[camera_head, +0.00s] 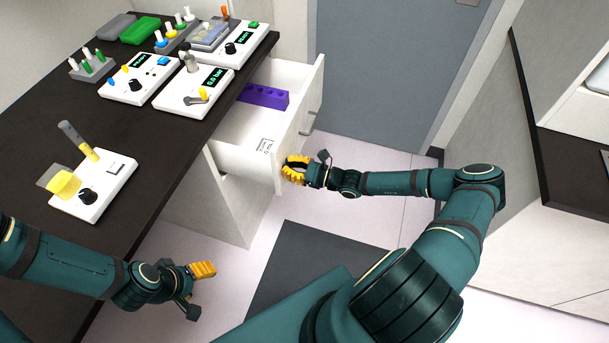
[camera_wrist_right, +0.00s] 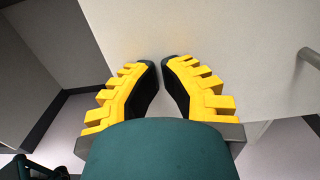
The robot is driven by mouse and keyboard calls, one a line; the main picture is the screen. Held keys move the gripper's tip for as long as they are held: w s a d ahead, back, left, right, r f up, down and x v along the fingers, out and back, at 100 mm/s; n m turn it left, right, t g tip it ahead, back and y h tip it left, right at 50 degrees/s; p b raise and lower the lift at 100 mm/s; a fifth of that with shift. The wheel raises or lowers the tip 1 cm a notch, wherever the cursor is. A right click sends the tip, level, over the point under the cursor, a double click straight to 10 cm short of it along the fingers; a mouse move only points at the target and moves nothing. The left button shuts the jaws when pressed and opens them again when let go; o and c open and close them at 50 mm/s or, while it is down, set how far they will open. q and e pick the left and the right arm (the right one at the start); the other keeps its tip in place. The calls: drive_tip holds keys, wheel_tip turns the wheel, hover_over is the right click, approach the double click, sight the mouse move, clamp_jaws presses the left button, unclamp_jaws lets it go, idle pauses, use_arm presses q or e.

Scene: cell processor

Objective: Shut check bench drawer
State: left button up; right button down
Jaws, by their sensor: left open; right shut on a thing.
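The check bench drawer (camera_head: 247,128) is pulled out from under the dark bench top. Its white front panel (camera_head: 302,112) faces right and carries a bar handle (camera_head: 314,112). My right gripper (camera_head: 292,169) is at the panel's near end, below and apart from the handle. In the right wrist view its yellow fingers (camera_wrist_right: 160,63) nearly meet at the tips against the panel (camera_wrist_right: 215,35), with the handle (camera_wrist_right: 310,57) off to the right. What is between the pads is hidden. My left gripper (camera_head: 202,275) is open and empty, low beside the bench.
A purple rack (camera_head: 264,96) lies inside the drawer. White instruments (camera_head: 195,91), tube racks (camera_head: 91,65) and a yellow-lidded device (camera_head: 93,185) stand on the bench top (camera_head: 48,117). A grey door (camera_head: 378,70) is behind. A dark mat (camera_head: 300,262) lies on the floor.

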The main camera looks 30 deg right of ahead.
sight(225, 148)
drive_tip(key=x, duration=2)
drive_tip(key=shift+p, duration=0.3)
drive_tip(key=shift+w+a, duration=0.45)
drive_tip(key=shift+a, duration=0.05)
use_arm(q)
drive_tip(key=shift+s+a+r, duration=0.2)
drive_tip(key=shift+r, duration=0.15)
use_arm(e)
drive_tip(key=shift+w, duration=0.1)
drive_tip(key=shift+r, duration=0.15)
